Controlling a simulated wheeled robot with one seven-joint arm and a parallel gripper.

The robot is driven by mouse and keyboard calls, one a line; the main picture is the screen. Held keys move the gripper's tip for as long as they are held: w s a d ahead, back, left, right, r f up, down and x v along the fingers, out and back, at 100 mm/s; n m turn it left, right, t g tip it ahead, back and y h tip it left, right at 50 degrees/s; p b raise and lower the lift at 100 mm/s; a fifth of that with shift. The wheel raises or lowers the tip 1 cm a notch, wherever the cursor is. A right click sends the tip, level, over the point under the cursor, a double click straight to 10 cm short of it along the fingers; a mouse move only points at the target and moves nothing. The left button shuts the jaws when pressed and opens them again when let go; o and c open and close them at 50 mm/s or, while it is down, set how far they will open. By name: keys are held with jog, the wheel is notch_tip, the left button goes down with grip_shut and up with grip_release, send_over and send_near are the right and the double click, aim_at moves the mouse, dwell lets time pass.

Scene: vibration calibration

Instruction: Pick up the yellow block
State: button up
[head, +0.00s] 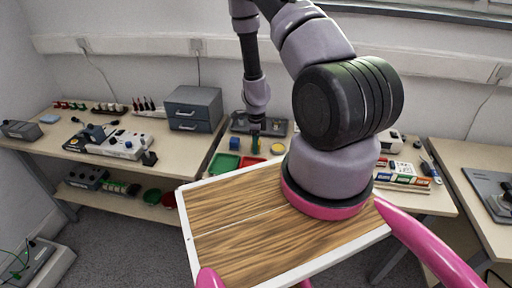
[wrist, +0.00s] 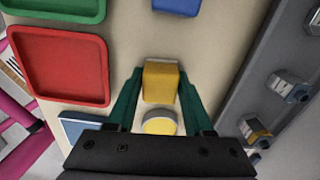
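The yellow block (wrist: 161,82) lies on the light tabletop in the wrist view, between the two green fingers of my gripper (wrist: 160,74). The fingers stand apart, one on each side of the block, with a narrow gap showing beside it. I cannot tell the exact height of the fingertips over the table. In the head view my gripper (head: 255,148) points down over the back table, and the yellow block is hidden or too small to make out there.
A yellow round piece (wrist: 159,122) lies close to the block, also visible in the head view (head: 277,148). A blue block (head: 235,143) is on the other side. Red (wrist: 60,65) and green (wrist: 60,8) trays lie left. A grey fixture (wrist: 262,90) with metal parts borders the right.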

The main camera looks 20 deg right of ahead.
grip_shut()
notch_tip(320, 180, up, 10)
dwell(0.3)
jog(key=shift+c, duration=0.2)
grip_release()
jog(key=c, duration=0.3)
